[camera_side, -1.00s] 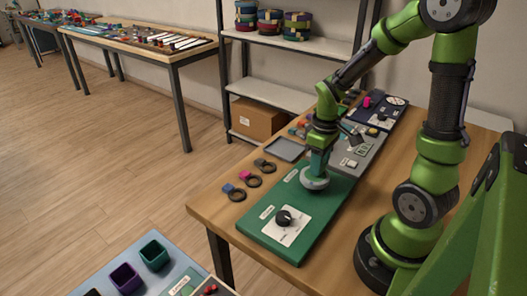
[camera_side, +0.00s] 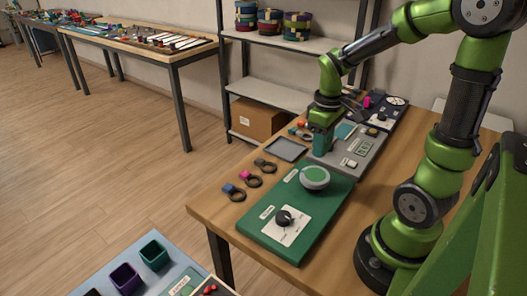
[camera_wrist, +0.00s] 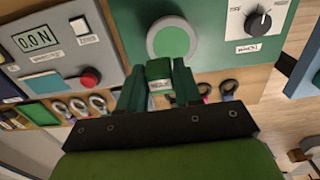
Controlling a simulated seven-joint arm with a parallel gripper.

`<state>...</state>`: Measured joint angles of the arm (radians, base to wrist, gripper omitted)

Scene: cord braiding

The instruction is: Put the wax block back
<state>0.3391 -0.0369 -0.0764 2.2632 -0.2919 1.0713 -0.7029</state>
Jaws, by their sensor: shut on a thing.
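My gripper (camera_wrist: 159,88) is shut on a small green block with a white label, which I take to be the wax block (camera_wrist: 159,68). The block sits between the two green fingers in the wrist view. In the side view my gripper (camera_side: 321,143) is over the near-left part of the grey panel (camera_side: 344,160); block and fingers cannot be told apart there. A round grey dish with a green centre (camera_side: 315,177) sits uncovered on the green board (camera_side: 328,208). The dish also shows just beyond the block in the wrist view (camera_wrist: 171,38).
An empty shallow grey tray (camera_side: 287,149) lies left of my gripper. Several dark rings with coloured tabs (camera_side: 250,180) line the table's left side. The green board carries a black knob (camera_side: 284,218). The grey panel has a red knob (camera_wrist: 90,78) and a display (camera_wrist: 37,38).

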